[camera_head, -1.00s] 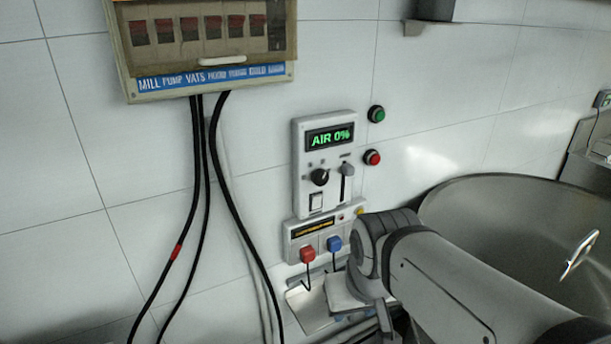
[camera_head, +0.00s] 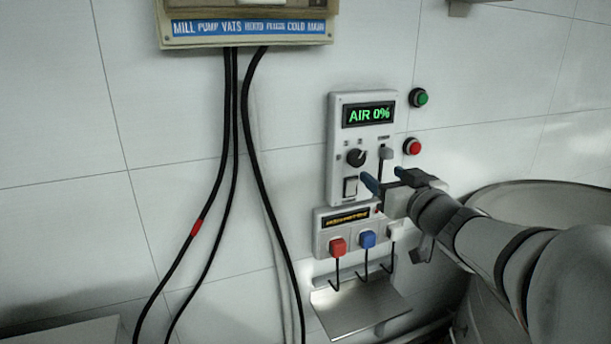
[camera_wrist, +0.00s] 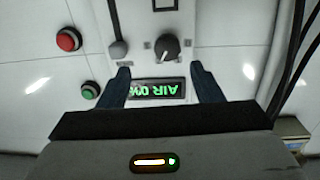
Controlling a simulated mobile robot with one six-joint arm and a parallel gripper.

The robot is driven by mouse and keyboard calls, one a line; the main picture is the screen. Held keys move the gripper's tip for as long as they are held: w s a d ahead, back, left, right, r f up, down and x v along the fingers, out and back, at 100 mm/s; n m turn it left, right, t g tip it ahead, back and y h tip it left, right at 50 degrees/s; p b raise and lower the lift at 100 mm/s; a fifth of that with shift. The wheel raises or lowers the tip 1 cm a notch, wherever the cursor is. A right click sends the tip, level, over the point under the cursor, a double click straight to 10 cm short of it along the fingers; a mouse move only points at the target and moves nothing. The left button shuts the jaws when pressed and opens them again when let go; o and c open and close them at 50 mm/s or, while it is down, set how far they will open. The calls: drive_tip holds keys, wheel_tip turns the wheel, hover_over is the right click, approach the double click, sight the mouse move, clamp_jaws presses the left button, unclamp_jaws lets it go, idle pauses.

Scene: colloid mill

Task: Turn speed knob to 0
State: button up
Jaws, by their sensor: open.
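The speed knob could be the black round knob (camera_head: 356,157) on the white wall control panel (camera_head: 337,180), below a green display (camera_head: 369,114) reading "AIR 0%". A slider with a grey handle (camera_head: 386,153) sits to the right of the knob. In the wrist view the picture is upside down. The knob (camera_wrist: 167,48) lies beyond and between my fingertips there, apart from them. My gripper (camera_head: 383,179) is open and empty, with blue fingers, in front of the panel's lower right part. It also shows in the wrist view (camera_wrist: 160,78).
A green button (camera_head: 418,97) and a red button (camera_head: 412,146) are on the wall right of the panel. A lower box has a red plug (camera_head: 338,246) and a blue plug (camera_head: 367,239). Black cables (camera_head: 232,140) hang at left. A steel vat (camera_head: 540,197) stands at right.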

sight(358, 160)
drive_tip(key=shift+n+y, duration=0.3)
drive_tip(key=shift+y, duration=0.2)
drive_tip(key=x, duration=0.8)
drive_tip(key=shift+s+a, duration=0.15)
drive_tip(key=shift+a, duration=0.1)
